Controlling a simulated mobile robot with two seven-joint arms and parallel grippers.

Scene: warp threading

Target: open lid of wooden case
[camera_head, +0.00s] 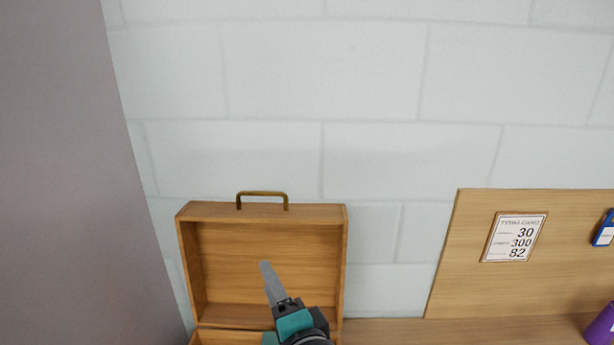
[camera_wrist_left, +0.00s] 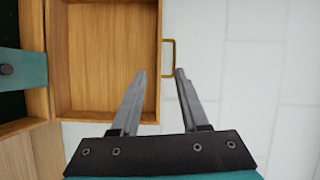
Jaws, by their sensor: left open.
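The wooden case stands against the wall with its lid (camera_head: 335,255) raised upright, its hollow inner side facing me. A brass handle (camera_head: 262,194) sits on the lid's top edge. The case's lower part (camera_head: 215,337) is cut off at the bottom of the head view. My left gripper (camera_head: 266,265) is in front of the open lid, fingers pointing up. In the left wrist view the lid (camera_wrist_left: 110,55) lies beyond the fingers, and the handle (camera_wrist_left: 168,68) is ahead of the open, empty jaws (camera_wrist_left: 158,75). My right gripper is not in view.
A wooden board (camera_head: 455,270) with a printed card (camera_head: 514,237) stands to the right. A blue item (camera_head: 604,230) hangs on it, and a purple object (camera_head: 601,326) is at the right edge. A grey panel (camera_head: 70,180) rises at the left. The table (camera_head: 390,332) between case and board is clear.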

